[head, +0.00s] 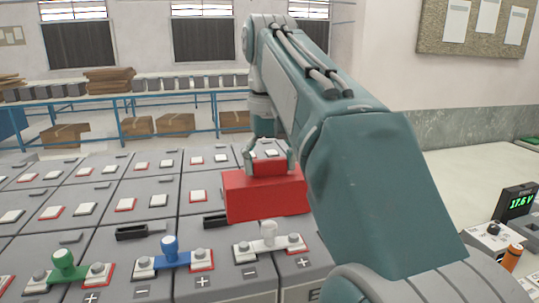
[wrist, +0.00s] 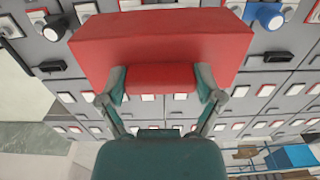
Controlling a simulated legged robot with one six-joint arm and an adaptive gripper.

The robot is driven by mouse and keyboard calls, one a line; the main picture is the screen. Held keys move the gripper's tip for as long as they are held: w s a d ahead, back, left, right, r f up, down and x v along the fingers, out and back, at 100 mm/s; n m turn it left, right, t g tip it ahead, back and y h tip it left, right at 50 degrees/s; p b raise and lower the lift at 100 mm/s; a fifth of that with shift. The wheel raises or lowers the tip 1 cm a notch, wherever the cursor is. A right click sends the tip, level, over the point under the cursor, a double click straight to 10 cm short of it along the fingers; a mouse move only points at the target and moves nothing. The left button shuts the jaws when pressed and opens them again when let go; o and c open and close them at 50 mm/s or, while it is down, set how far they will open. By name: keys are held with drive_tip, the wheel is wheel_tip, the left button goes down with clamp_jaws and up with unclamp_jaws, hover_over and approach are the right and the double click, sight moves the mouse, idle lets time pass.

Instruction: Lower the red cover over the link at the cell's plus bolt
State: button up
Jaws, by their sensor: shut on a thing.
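The red cover (head: 262,197) is a box with a smaller raised block on top. My gripper (head: 268,155) is shut on that raised block and holds the cover above the rows of grey cells. In the wrist view the cover (wrist: 165,45) fills the upper middle, with my gripper's fingers (wrist: 161,85) on both sides of its block. The link with a white knob (head: 268,236) bridges a minus and a plus terminal, just in front of the cover in the head view. The plus bolt (head: 293,240) has a red surround. The cover hides the cells behind it.
Links with a blue knob (head: 171,250) and a green knob (head: 66,265) lie to the left on the front row. A meter reading 17.6 V (head: 517,202) and an orange-capped item (head: 511,257) stand at the right. A blue-framed bench (head: 140,95) is behind.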

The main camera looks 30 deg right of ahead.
sight(270, 227)
drive_tip(key=shift+f, duration=4.8)
drive_tip(key=o, duration=0.9)
wheel_tip(270, 227, up, 12)
drive_tip(key=shift+f, duration=0.1)
drive_tip(key=s+a+f+n+t, duration=0.1)
drive_tip(key=s+a+f+t, duration=0.1)
drive_tip(key=f, duration=0.6)
drive_tip(key=s+a+f+n+t, duration=0.1)
drive_tip(key=s+a+f, duration=0.3)
drive_tip(key=f, duration=0.5)
drive_tip(key=s+a+f+n+t, duration=0.1)
drive_tip(key=s+a+f, duration=0.3)
drive_tip(key=f, duration=0.4)
drive_tip(key=shift+s+f+t, duration=0.15)
drive_tip(key=shift+s+t, duration=0.5)
drive_tip(key=shift+t, duration=0.15)
